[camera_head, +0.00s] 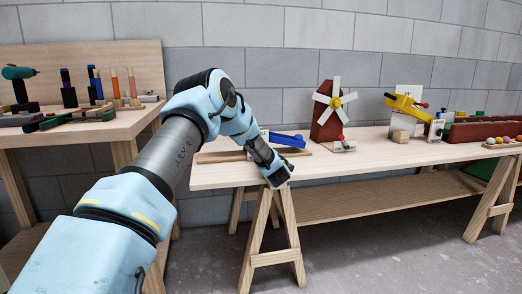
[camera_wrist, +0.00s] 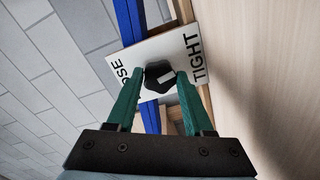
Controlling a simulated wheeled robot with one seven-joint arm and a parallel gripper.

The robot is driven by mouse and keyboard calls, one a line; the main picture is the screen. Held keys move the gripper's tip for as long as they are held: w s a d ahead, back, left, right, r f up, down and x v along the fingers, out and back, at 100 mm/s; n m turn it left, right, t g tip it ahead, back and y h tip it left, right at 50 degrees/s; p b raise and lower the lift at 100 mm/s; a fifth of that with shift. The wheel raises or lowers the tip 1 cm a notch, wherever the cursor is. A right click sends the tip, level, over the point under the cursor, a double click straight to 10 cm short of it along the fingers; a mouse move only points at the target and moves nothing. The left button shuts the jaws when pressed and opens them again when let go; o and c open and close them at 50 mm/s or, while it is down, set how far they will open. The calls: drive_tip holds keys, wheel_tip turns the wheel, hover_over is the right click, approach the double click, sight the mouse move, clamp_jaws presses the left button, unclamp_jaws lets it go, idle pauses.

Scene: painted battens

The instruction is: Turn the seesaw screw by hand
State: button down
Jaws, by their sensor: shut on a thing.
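The seesaw is a blue beam (camera_head: 288,140) on a wooden base at the left end of the long bench. In the wrist view the blue beam (camera_wrist: 128,22) runs behind a white plate (camera_wrist: 119,61) marked with "TIGHT" and a partly hidden word ending in "OSE". The screw has a dark knob (camera_wrist: 158,74) with a white mark, in front of the plate. My gripper (camera_wrist: 160,80) has its green fingers on either side of the knob and is shut on it. In the head view my gripper (camera_head: 277,178) is at the bench's front edge, and the knob is hidden.
The long bench (camera_head: 370,159) also carries a red windmill (camera_head: 327,112) with white sails right of the seesaw, and a yellow device (camera_head: 404,104) further right. A second bench (camera_head: 75,131) with tools stands at the left. Open floor lies in front.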

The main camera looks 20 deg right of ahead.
drive_tip(key=shift+m, duration=0.7)
drive_tip(key=shift+c, duration=1.4)
unclamp_jaws()
drive_tip(key=shift+s, duration=0.1)
drive_tip(key=s, duration=0.3)
drive_tip(key=s+a, duration=0.1)
drive_tip(key=s, duration=0.6)
drive_tip(key=shift+s+a+p, duration=0.15)
drive_tip(key=shift+s+p, duration=0.15)
drive_tip(key=shift+p, duration=0.05)
